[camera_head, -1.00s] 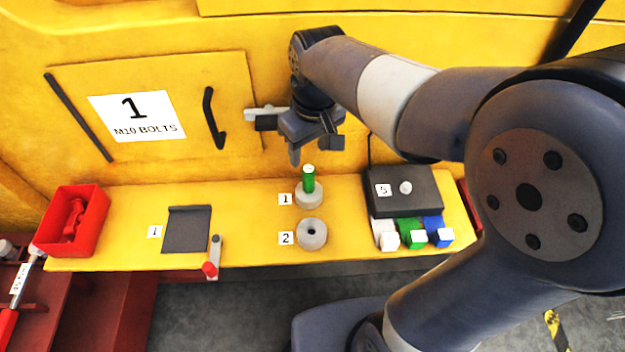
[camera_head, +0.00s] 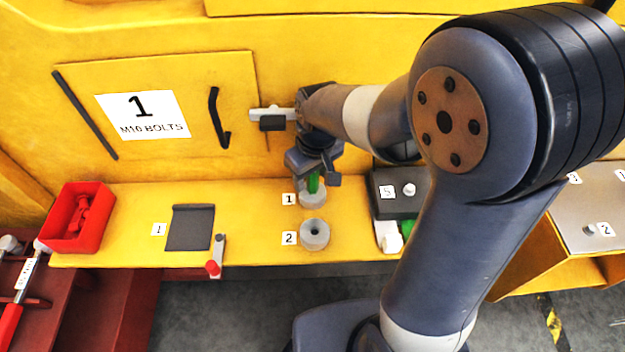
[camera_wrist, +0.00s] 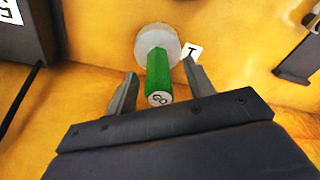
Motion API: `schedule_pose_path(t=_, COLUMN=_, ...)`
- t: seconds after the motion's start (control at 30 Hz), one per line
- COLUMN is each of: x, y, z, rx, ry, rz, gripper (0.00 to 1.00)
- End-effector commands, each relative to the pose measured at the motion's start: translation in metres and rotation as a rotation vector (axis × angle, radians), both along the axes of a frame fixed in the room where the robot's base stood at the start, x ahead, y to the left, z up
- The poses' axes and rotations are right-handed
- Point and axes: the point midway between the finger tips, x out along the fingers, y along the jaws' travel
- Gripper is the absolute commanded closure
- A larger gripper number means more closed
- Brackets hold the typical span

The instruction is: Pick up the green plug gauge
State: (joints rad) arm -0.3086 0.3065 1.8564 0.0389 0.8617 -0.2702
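The green plug gauge (camera_head: 313,184) stands upright in the round grey holder (camera_head: 313,201) beside label 1 on the yellow shelf. In the wrist view the green plug gauge (camera_wrist: 158,76) rises from its pale holder (camera_wrist: 157,41), with its marked white end towards the camera. My gripper (camera_head: 317,172) is just over it, pointing down. In the wrist view my gripper (camera_wrist: 160,88) is open, with one finger on each side of the gauge and a visible gap to both. The gauge's top is partly hidden by the gripper in the head view.
A second round holder (camera_head: 314,235) with an empty hole stands near label 2. A dark box (camera_head: 385,190) is close on the right, beside white and green blocks. A dark plate (camera_head: 190,228) and a red bin (camera_head: 76,217) are on the left.

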Motion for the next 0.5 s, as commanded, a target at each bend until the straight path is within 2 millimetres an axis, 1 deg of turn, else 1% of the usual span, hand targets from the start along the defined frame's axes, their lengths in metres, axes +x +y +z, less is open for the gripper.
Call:
schedule_pose_path(t=0.03, x=0.0001, y=0.0000, z=0.0001, rx=0.000, ry=0.000, rz=0.000, gripper=0.54)
schedule_pose_path(t=0.07, x=0.0001, y=0.0000, z=0.0002, rx=0.000, ry=0.000, rz=0.000, gripper=0.56)
schedule_pose_path(t=0.5, x=0.0001, y=-0.0001, z=0.0004, rx=0.000, ry=0.000, rz=0.000, gripper=0.92)
